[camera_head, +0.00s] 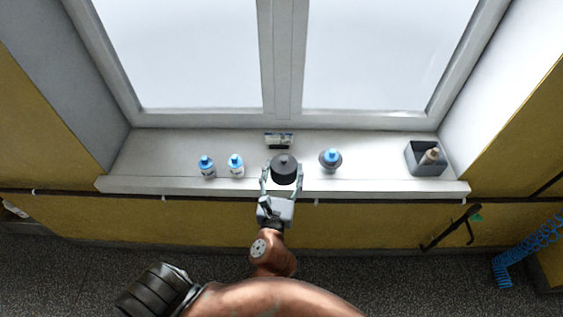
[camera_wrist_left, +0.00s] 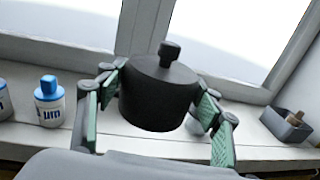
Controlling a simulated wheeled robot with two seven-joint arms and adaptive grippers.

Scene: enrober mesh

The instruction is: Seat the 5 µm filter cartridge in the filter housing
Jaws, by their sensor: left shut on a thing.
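My left gripper (camera_head: 282,178) is shut on a dark grey round cap (camera_head: 284,167) with a knob on top. In the left wrist view the cap (camera_wrist_left: 160,95) sits upright between the green-padded fingers. To its right on the sill, a blue-topped piece (camera_head: 331,156) stands upright in a grey round body, which looks like the filter housing (camera_head: 330,167). Two white cartridges with blue tops stand to the left, one outer (camera_head: 207,166) and one inner (camera_head: 236,165). The inner cartridge's label (camera_wrist_left: 50,112) shows "µm"; its number is unclear. My right gripper is not in view.
A small card or display (camera_head: 279,140) stands behind the cap near the window. A grey open bin (camera_head: 422,164) with a tan-topped item stands at the right end of the white sill (camera_head: 385,184). The sill is clear between the blue-topped piece and the bin.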

